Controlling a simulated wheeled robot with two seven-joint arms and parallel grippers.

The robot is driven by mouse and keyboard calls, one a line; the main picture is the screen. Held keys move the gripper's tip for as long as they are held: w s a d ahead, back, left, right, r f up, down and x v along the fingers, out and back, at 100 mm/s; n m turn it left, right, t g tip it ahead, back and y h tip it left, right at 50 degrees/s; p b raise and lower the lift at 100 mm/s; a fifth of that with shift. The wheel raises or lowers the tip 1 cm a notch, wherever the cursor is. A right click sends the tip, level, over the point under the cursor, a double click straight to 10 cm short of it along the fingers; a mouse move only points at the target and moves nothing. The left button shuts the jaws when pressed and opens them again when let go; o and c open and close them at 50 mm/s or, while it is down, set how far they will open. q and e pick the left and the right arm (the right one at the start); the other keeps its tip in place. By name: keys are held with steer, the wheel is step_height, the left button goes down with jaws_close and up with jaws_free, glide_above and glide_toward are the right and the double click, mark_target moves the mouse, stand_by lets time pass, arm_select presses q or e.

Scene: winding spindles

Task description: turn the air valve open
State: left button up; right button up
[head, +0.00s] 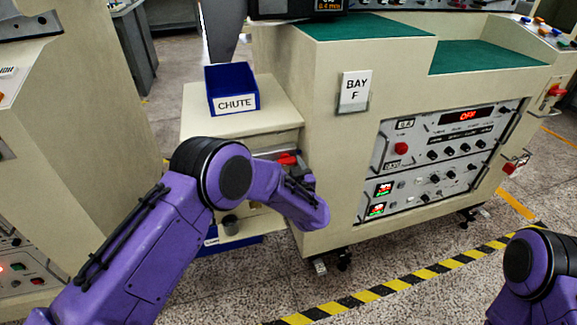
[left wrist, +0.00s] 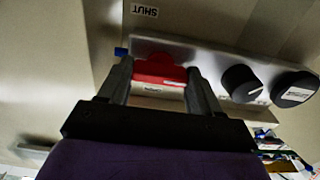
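The air valve's red handle (left wrist: 160,74) shows in the left wrist view on a pale plate (left wrist: 215,66), with a small label on its face. A red part (head: 288,158) shows in the head view on the cabinet below the chute bin, partly hidden by my left arm. My left gripper (left wrist: 160,82) has a finger on each side of the handle, and the handle fills the space between them; it appears shut on it. In the head view this gripper (head: 290,168) is mostly covered by my purple wrist. A SHUT label (left wrist: 145,11) appears upside down above the plate. My right gripper is out of view.
Two black knobs (left wrist: 242,83) and (left wrist: 294,88) sit close to the right finger. A blue CHUTE bin (head: 231,90) stands on the cabinet top (head: 205,122). The BAY F machine (head: 330,205) with its control panel stands to the right. Striped tape (head: 400,283) crosses the floor.

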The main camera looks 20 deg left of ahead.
arm_select(q)
steer(key=shift+n, duration=0.3)
steer(key=n, duration=0.4)
steer(key=shift+b, duration=0.3)
steer(key=n+b, duration=0.1)
steer(key=n, duration=0.4)
steer(key=shift+f, duration=0.1)
steer(key=n+b, duration=0.1)
steer(key=n, duration=0.3)
steer(key=shift+n+b, duration=0.8)
steer(key=shift+n, duration=1.3)
steer(key=o, duration=1.1)
steer(key=shift+c, duration=0.2)
